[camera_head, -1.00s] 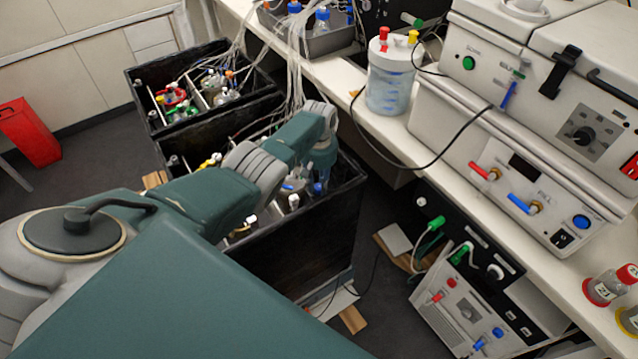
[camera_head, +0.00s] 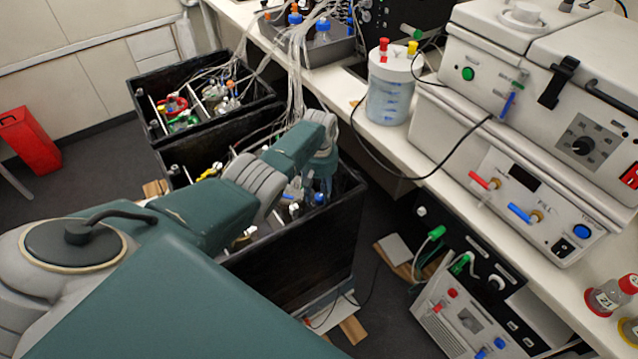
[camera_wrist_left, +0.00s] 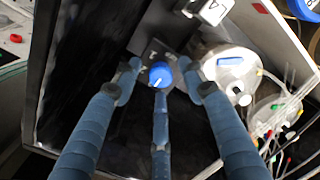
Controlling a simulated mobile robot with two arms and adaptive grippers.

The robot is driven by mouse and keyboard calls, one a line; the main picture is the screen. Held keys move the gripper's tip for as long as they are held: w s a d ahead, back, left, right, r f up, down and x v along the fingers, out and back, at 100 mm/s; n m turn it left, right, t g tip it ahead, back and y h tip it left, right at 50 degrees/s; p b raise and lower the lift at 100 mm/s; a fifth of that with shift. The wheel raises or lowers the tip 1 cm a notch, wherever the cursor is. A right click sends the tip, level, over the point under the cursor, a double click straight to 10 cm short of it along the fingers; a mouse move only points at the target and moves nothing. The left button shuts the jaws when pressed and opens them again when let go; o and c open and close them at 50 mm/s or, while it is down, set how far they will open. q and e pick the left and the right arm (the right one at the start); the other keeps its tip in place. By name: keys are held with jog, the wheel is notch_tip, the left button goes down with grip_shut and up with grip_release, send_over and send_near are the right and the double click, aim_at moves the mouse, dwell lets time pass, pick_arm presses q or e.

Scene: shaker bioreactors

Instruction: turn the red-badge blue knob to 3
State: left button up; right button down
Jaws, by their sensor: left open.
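A blue knob (camera_wrist_left: 161,75) with a pale pointer mark sits on a small dark plate with pale markings in the left wrist view. I cannot make out a red badge or the number it points at. My left gripper (camera_wrist_left: 160,87) is open, its three fingers spread around the knob with gaps showing. In the head view the left gripper (camera_head: 322,180) reaches down into the nearer black box, partly hidden by its own wrist. Which blue spot there is this knob, I cannot tell. My right gripper is not in view.
The black box (camera_head: 290,255) has tall walls and holds vessels and tubes. A second black box (camera_head: 215,130) stands behind it. The white bench (camera_head: 395,150) on the right carries instruments and a jar (camera_head: 390,95).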

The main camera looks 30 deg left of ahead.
aim_at(319, 197)
pick_arm(q)
notch_tip(319, 197, up, 12)
jog(key=shift+f, duration=0.15)
jog(key=shift+s+f, duration=0.1)
jog(key=shift+s, duration=0.05)
dwell(0.6)
